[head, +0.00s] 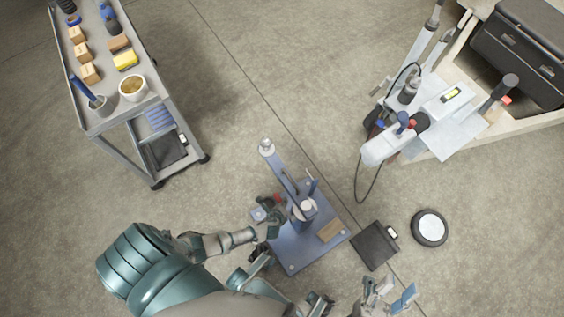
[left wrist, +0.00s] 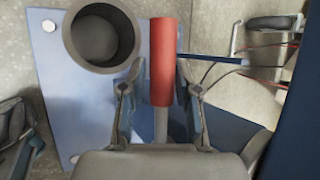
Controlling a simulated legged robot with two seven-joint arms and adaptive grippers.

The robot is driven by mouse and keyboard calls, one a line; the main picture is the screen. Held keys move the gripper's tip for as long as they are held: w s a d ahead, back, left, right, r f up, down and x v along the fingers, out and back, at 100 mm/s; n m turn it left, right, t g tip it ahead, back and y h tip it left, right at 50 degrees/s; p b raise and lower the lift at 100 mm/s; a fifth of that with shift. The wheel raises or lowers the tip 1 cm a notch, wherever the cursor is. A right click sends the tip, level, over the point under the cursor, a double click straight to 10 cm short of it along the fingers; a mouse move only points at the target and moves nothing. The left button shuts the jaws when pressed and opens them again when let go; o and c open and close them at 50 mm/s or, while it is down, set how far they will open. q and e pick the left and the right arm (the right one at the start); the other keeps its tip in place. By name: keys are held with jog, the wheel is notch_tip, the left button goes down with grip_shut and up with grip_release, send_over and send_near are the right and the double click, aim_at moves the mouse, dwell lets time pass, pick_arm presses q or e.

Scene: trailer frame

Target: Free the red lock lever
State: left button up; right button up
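The red lock lever (left wrist: 163,62) is a red cylindrical grip on a thin grey rod, seen in the left wrist view. In the head view a small red part (head: 277,198) of it shows beside the post of the blue stand (head: 290,268). My left gripper (head: 268,214) is at the lever. In the left wrist view its two fingers (left wrist: 160,88) stand on either side of the red grip, apart, with gaps showing. What appears to be my right gripper (head: 320,303) is at the bottom edge of the head view, partly cut off; its finger state is unclear.
A grey cylindrical cup or tube (left wrist: 100,35) stands left of the lever in the left wrist view. A slanted arm (head: 282,172) rises from the stand. A grey cart (head: 98,124) stands at upper left. A black pad (head: 374,246) and round disc (head: 429,227) lie right.

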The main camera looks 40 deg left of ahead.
pick_arm(q)
jog(key=shift+o, duration=0.7)
